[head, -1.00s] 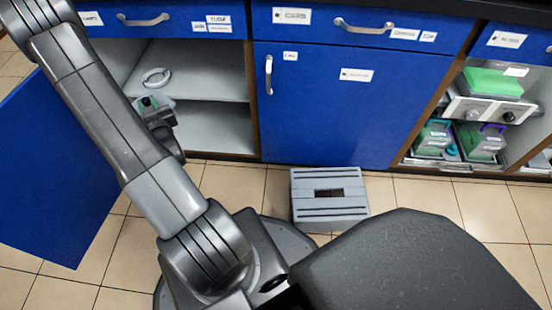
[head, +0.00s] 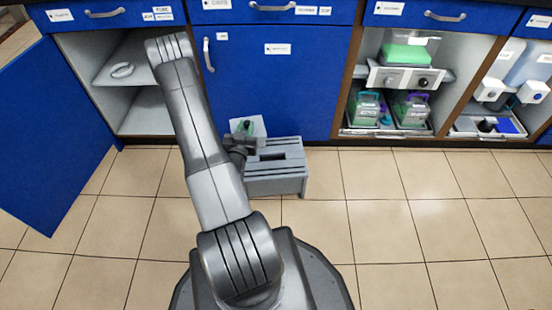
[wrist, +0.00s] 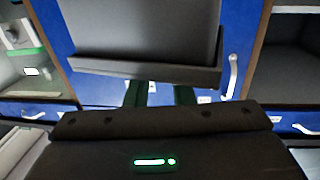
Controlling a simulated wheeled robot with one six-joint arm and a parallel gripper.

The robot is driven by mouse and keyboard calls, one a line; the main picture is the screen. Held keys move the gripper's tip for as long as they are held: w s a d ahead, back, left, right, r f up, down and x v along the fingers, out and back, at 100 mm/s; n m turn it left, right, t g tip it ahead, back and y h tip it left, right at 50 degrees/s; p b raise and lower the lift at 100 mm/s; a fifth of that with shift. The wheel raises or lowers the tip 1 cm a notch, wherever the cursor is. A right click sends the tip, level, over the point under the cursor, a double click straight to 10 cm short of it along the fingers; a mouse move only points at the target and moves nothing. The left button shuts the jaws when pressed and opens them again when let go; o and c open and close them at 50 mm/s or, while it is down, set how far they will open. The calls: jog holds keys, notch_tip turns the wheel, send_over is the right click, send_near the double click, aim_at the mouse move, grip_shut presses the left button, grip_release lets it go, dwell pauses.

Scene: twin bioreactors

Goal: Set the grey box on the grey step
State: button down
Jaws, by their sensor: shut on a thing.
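The grey step (head: 288,178) stands on the tiled floor in front of the shut blue door, with a slot in its top. My gripper (head: 245,128) is at the step's far left in the head view. It is shut on the grey box (head: 259,125), which shows as a small pale patch behind the fingers and is partly hidden. I cannot tell whether the box touches the step. In the wrist view the box (wrist: 145,32) fills the top middle, dark with a wider rim, at the ends of the green fingers (wrist: 160,95).
An open blue door (head: 45,145) stands at the left, beside a cabinet with a ring (head: 122,70) on its shelf. Open bays at the right hold green-lidded containers (head: 413,110) and bottles. The floor (head: 400,210) right of the step is clear.

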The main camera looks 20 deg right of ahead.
jog(key=shift+m+g+h, duration=0.5)
jog(key=shift+m+h, duration=0.2)
jog(key=shift+h, duration=0.2)
jog(key=f, duration=0.1)
jog(key=d+f, duration=0.1)
jog(key=s+d+f, duration=0.1)
jog(key=f, duration=0.1)
jog(key=shift+d, duration=0.15)
jog(key=shift+f+b, duration=1.8)
jog(key=shift+f, duration=3.15)
jog(key=shift+f+b, duration=0.3)
jog(key=shift+b, duration=0.05)
jog(key=c, duration=1.2)
grip_release()
jog(key=shift+c, duration=0.2)
jog(key=shift+r, duration=0.1)
